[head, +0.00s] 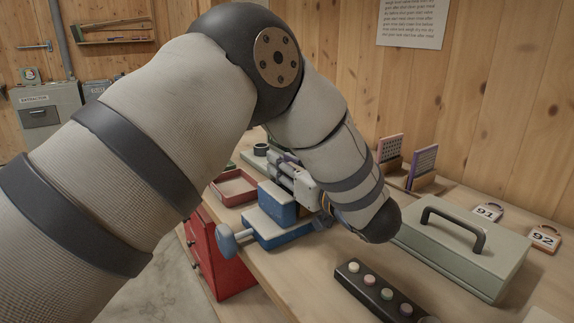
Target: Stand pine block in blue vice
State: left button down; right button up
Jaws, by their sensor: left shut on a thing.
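The blue vice (284,232) stands on the workbench below my left arm, its screw and round handle pointing left. My left gripper (285,168) is just above and behind the vice, partly hidden by my own arm. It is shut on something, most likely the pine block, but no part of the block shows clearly. I cannot tell whether the block touches the vice jaws. My right gripper is not in view.
A grey-green metal box (462,248) with a dark handle stands right of the vice. A black strip with coloured buttons (380,292) lies in front. A red tray (234,187) is left, above a red drawer cabinet (215,255). Number tags (545,238) lie at right.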

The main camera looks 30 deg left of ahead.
pick_arm(q)
jog(key=shift+r, duration=0.1)
jog(key=c, duration=1.4)
grip_release()
jog(key=shift+o, duration=0.2)
jog(key=v, duration=1.2)
